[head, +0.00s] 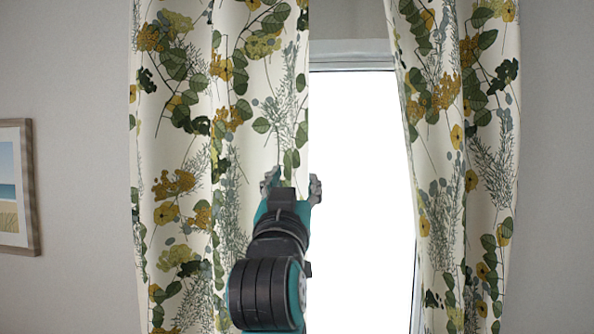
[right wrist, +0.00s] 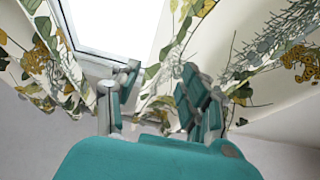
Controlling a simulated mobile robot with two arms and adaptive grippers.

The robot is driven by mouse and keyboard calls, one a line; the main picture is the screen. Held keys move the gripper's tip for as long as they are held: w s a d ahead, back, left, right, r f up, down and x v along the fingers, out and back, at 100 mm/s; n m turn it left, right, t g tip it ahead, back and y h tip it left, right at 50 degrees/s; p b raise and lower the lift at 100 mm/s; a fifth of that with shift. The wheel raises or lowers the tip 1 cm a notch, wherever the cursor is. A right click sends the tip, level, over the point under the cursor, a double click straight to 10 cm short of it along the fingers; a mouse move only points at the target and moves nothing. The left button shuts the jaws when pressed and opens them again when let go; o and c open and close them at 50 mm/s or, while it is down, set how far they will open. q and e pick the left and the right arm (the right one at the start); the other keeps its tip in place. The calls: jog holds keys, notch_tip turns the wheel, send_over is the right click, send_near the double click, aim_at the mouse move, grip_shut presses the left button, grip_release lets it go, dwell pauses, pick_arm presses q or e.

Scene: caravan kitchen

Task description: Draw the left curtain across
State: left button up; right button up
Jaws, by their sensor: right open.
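The left curtain (head: 180,120), cream with green and ochre leaves and flowers, hangs in folds over the left part of the window. Its inner edge is near the window's middle. My right gripper (head: 291,180) is open at that inner edge, in front of the cloth. In the right wrist view, the open fingers of my right gripper (right wrist: 160,82) stand apart with patterned curtain cloth (right wrist: 160,65) showing between and behind them. I cannot tell whether they touch it. My left gripper is not in view.
The right curtain (head: 470,150) hangs on the window's right side, pulled in toward its outer side lower down. Bright window glass (head: 360,190) shows between the curtains. A framed beach picture (head: 31,190) hangs on the grey wall at the far left.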

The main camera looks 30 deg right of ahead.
jog(key=shift+v, duration=1.55)
